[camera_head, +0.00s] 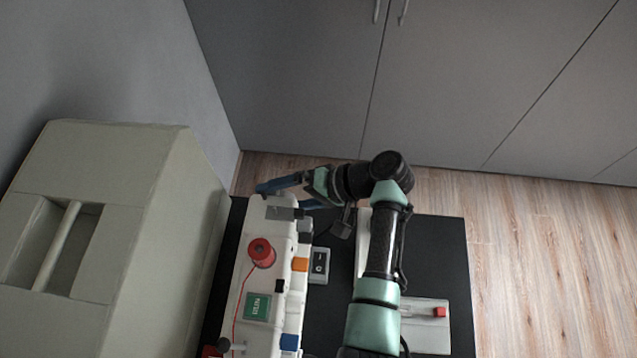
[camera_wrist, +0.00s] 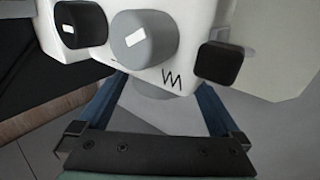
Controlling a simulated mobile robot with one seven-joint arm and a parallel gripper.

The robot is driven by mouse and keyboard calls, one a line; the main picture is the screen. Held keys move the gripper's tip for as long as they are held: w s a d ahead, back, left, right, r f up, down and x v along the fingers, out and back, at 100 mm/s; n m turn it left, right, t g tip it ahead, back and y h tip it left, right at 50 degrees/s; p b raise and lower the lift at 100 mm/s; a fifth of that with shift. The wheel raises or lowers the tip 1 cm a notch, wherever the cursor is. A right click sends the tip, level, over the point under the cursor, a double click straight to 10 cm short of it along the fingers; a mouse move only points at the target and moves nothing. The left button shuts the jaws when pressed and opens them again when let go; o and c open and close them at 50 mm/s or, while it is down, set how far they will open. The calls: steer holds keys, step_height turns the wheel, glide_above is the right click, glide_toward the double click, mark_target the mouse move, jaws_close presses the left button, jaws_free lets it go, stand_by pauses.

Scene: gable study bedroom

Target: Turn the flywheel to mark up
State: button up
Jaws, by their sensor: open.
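A white sewing-machine-like body (camera_head: 262,290) stands on a dark tabletop. In the wrist view, a large grey round knob (camera_wrist: 145,38) with a white mark sticks out from the white body; the mark is tilted. A part-hidden grey round piece (camera_wrist: 155,87) shows lower down, between the finger ends. I cannot tell which of these is the flywheel. My gripper (camera_head: 280,195) is open at the machine's far end, its blue fingers apart. In the wrist view, my gripper (camera_wrist: 160,88) has one finger on each side of the lower grey piece; contact cannot be made out.
A black knob (camera_wrist: 80,22) with a white mark and a dark square knob (camera_wrist: 218,62) flank the grey knob. A red spool (camera_head: 262,252) sits on the machine. A pale case (camera_head: 120,230) stands close at left. Open wood floor (camera_head: 540,260) lies at right.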

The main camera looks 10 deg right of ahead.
steer(key=b+v, duration=0.1)
steer(key=v, duration=1.1)
steer(key=shift+d, duration=0.25)
steer(key=shift+s, duration=0.1)
